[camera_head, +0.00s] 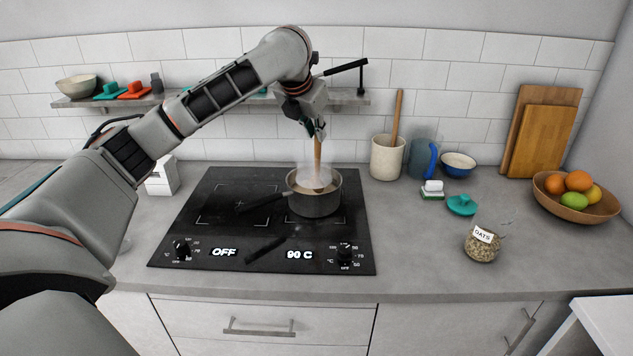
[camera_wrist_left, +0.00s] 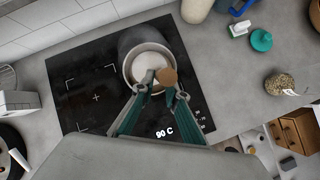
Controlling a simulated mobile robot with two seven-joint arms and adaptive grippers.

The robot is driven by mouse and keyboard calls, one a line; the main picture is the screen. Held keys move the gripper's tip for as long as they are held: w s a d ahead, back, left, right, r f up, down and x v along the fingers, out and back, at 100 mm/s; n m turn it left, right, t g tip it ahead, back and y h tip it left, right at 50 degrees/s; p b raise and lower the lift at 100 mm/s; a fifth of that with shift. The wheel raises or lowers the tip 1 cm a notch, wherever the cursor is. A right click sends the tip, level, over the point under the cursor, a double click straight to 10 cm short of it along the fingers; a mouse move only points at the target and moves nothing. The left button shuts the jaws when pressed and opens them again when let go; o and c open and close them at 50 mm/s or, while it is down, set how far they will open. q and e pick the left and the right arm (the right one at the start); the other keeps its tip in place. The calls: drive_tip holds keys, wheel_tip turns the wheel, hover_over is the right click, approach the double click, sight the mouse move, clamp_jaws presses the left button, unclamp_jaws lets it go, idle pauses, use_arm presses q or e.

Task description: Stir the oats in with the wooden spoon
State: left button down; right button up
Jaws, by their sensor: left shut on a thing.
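My left gripper (camera_head: 317,133) is shut on the wooden spoon (camera_head: 317,153), which hangs nearly upright with its lower end inside the grey saucepan (camera_head: 316,203). The left wrist view shows the spoon's handle end (camera_wrist_left: 167,77) between the fingers (camera_wrist_left: 157,92), above the pan (camera_wrist_left: 146,50). The pan holds pale contents, and whitish steam rises from it. It stands on the right side of the black cooktop (camera_head: 230,225), by the "90 C" display. The glass oats jar (camera_head: 482,245), labelled OATS, stands open on the counter at right with oats inside. My right gripper is not in view.
The pan's dark handle points left over the cooktop. A cream crock (camera_head: 387,160) with a wooden utensil, a blue-handled pitcher (camera_head: 421,160), a bowl (camera_head: 458,164), a teal lid (camera_head: 462,204) and a fruit bowl (camera_head: 576,205) stand to the right. A wall shelf (camera_head: 215,98) is behind my arm.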

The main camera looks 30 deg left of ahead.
use_arm(q)
drive_tip(key=r, duration=0.3)
drive_tip(key=s+d+r, duration=0.1)
drive_tip(key=r, duration=0.1)
drive_tip(key=shift+r, duration=0.3)
drive_tip(key=shift+a+r, duration=0.1)
idle(0.3)
wheel_tip(320, 180, up, 4)
drive_tip(key=shift+f, duration=0.1)
idle(0.3)
idle(0.4)
